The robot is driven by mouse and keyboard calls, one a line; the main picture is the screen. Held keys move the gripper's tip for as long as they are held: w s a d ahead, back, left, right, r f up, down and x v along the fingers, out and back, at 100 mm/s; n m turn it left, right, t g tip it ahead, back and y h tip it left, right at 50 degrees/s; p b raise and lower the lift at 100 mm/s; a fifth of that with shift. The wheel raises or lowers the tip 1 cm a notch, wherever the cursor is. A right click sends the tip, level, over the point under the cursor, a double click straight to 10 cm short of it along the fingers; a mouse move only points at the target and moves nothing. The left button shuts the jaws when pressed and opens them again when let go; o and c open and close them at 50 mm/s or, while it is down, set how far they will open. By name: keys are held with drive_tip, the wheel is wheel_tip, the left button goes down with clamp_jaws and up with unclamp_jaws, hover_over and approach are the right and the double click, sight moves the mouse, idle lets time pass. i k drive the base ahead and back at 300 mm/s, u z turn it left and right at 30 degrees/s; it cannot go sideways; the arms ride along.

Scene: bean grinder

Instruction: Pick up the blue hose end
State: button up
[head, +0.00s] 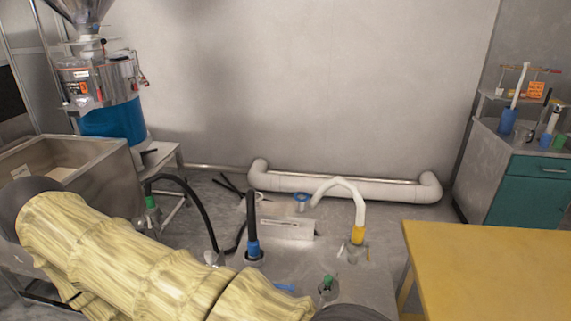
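The blue hose end (253,248) is a blue collar at the foot of a short upright black hose (251,212). It sits at a round port on the grey metal unit in the lower middle of the head view. My arm, in a pale yellow sleeve, crosses the lower left in front of the unit and passes to the left of and below the blue end. My gripper is not visible in this view, so its hold and its distance from the blue end cannot be seen.
A white hose with a yellow end (358,235) stands to the right. A green end (152,203) is on a black hose at left. A yellow table (490,265) fills the lower right. A steel bin (95,165) and grinder (105,100) stand at left, a teal cabinet (527,190) at right.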

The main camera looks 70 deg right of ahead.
sight(253, 248)
drive_tip(key=u, duration=0.25)
drive_tip(key=i, duration=1.85)
drive_tip(key=z, duration=2.95)
